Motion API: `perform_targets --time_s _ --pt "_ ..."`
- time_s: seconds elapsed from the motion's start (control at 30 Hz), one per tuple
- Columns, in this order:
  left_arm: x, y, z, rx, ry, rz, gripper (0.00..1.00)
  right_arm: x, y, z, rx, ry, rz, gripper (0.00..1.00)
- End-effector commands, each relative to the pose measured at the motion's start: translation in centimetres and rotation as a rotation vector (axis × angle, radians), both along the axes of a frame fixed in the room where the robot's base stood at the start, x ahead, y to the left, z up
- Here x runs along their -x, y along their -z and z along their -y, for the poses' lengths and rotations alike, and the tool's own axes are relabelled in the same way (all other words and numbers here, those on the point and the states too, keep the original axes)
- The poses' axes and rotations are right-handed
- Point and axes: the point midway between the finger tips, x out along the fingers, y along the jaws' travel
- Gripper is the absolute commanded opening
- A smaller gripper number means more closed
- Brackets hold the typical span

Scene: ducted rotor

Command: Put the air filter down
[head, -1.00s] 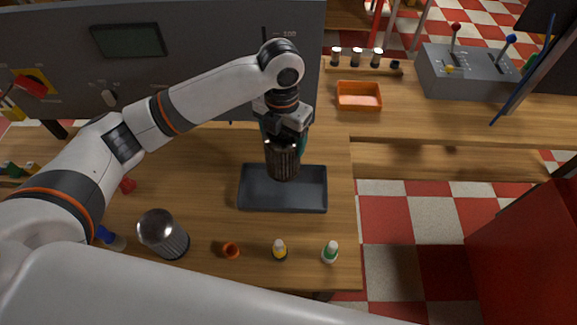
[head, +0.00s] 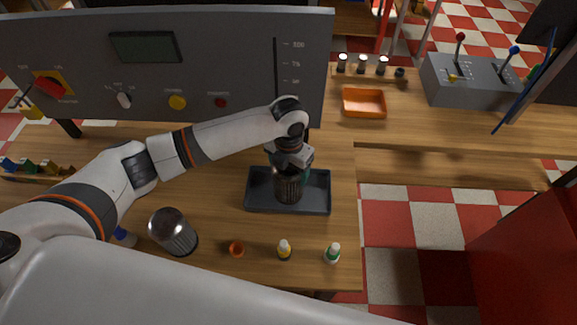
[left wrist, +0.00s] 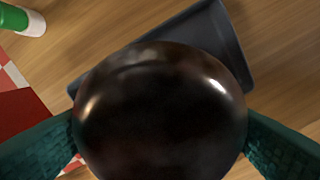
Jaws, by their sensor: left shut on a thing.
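The air filter (head: 288,188) is a dark brown ribbed cylinder with a glossy top, upright in the head view. My left gripper (head: 289,168) is above it and shut on its upper part. In the left wrist view the round dark top of the filter (left wrist: 160,108) sits between the two green fingers. The filter is over the inside of a dark grey tray (head: 320,205). Its lower end appears at or close to the tray floor; contact cannot be told. The tray also shows in the left wrist view (left wrist: 222,38). My right gripper is not in view.
An orange bin (head: 364,102) and a grey control panel (head: 220,65) are behind.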

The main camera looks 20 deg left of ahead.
Motion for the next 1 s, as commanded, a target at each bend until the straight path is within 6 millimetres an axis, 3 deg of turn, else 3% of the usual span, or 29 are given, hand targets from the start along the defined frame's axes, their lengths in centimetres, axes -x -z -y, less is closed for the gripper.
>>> perform_targets --time_s 0.07,0.1,0.2,0.6,1.0 --pt "0.0 0.3 0.0 0.000 0.000 0.000 0.56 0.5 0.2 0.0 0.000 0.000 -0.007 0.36" --pt "0.0 0.2 0.0 0.000 0.000 0.000 0.84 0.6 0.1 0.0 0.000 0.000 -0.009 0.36" --pt "0.0 0.2 0.0 0.000 0.000 0.000 0.99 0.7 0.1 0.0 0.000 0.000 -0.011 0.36" --pt "-0.1 -0.7 0.0 0.000 -0.001 0.003 0.99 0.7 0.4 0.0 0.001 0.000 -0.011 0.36" --pt "-0.2 -8.6 0.0 0.001 0.000 0.005 0.99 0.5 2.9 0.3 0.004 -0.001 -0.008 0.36"
